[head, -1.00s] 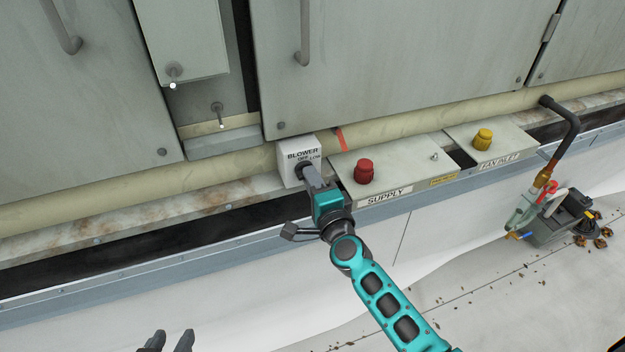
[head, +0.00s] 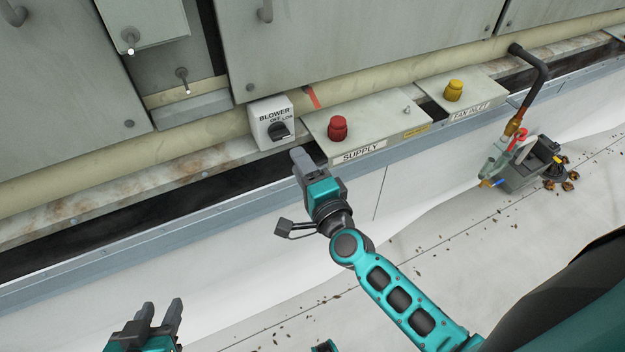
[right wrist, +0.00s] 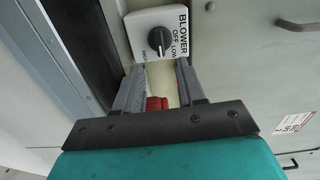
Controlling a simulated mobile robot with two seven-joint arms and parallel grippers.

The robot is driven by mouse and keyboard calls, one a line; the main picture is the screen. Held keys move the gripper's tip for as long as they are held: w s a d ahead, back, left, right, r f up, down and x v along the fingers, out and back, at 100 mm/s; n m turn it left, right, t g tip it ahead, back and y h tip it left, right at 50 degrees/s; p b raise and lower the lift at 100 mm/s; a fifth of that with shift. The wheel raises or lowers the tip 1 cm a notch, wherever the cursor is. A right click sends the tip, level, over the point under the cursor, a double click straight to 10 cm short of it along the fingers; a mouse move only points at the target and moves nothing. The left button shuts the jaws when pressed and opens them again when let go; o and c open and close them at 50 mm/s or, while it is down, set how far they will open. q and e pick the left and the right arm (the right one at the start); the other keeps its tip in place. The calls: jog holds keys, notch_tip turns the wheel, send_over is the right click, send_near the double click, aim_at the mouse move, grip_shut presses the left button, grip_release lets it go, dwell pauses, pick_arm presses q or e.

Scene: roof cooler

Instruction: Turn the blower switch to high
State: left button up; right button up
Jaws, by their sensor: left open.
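The blower switch is a black knob (head: 279,131) on a white box (head: 262,112) marked BLOWER, OFF and LOW. In the right wrist view the knob (right wrist: 159,39) shows ahead of the fingertips, and a third, partly covered label lies near its lower left. A pale mark on the knob seems to face the LOW and third-label side; I cannot tell which setting it points at. My right gripper (head: 299,158) is just below the box, apart from the knob. Its fingers (right wrist: 160,68) are open and empty. My left gripper (head: 161,306) is open and empty, low at the left.
A SUPPLY box (head: 366,134) with a red knob (head: 337,128) stands right of the switch. A pipe (head: 535,85) and a pump (head: 525,165) are further right.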

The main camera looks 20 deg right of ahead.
pick_arm(q)
jog(key=shift+a, duration=0.1)
pick_arm(e)
jog(key=s, duration=0.5)
jog(key=shift+s+d, duration=0.1)
pick_arm(q)
jog(key=shift+y, duration=0.5)
jog(key=a+r+p, duration=0.1)
jog(key=p, duration=0.1)
jog(key=s+r+p, duration=0.1)
jog(key=p, duration=0.2)
jog(key=a+r+p, duration=0.1)
jog(key=r+p, duration=0.1)
jog(key=shift+s+a+p, duration=0.15)
jog(key=shift+a+p, duration=0.15)
pick_arm(e)
jog(key=s+f+n+g, duration=0.1)
jog(key=s+n+g, duration=0.2)
jog(key=n, duration=0.7)
jog(key=s+f+n+g+y, duration=0.1)
jog(key=s+f+n+g, duration=0.1)
jog(key=s+n+g, duration=0.2)
jog(key=s+n, duration=0.3)
jog(key=n, duration=0.2)
jog(key=shift+s+d+f+n, duration=0.2)
jog(key=shift+d+n, duration=0.1)
jog(key=shift+n, duration=0.1)
pick_arm(q)
jog(key=shift+d, duration=0.15)
